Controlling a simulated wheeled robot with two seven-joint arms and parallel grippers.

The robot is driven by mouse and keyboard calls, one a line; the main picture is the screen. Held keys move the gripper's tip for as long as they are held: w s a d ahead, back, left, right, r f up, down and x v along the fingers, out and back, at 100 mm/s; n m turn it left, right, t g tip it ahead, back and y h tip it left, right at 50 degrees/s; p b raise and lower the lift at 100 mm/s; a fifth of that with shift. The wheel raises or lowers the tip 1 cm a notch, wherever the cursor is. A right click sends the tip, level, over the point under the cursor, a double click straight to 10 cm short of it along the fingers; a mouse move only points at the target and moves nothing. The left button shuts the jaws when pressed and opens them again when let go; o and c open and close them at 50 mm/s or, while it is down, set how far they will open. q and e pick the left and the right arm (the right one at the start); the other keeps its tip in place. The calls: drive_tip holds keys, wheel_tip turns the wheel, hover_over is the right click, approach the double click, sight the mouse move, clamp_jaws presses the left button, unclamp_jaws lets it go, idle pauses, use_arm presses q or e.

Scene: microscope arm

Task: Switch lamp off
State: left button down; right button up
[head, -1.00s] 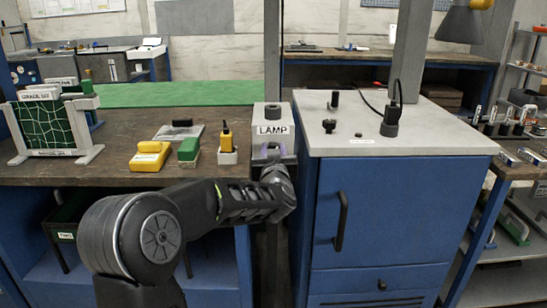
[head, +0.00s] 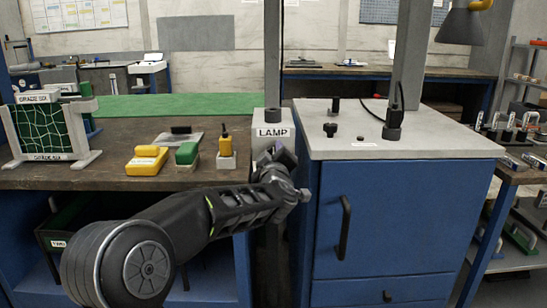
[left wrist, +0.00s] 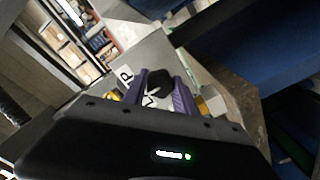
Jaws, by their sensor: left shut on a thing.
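The light-grey box labelled LAMP (head: 272,131) stands at the table's right end, against a grey post; it also shows in the left wrist view (left wrist: 151,50). My left gripper (head: 283,156) is at the front of this box, just below the label. In the left wrist view its purple fingers (left wrist: 161,88) stand on both sides of a black knob (left wrist: 160,82), shut on it. In the head view the knob is hidden by the gripper. A dark hanging lamp shade (head: 460,25) is at the upper right. My right gripper is out of view.
A blue cabinet (head: 388,215) with a grey top stands right of the box. On the table to the left are a yellow block (head: 146,160), a green block (head: 187,153), a yellow-black tool in a holder (head: 226,148) and a netted rack (head: 45,133).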

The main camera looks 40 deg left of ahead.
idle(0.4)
use_arm(q)
drive_tip(key=c, duration=1)
unclamp_jaws()
drive_tip(key=v, duration=0.7)
drive_tip(key=shift+s+d, duration=0.25)
drive_tip(key=shift+s, duration=0.05)
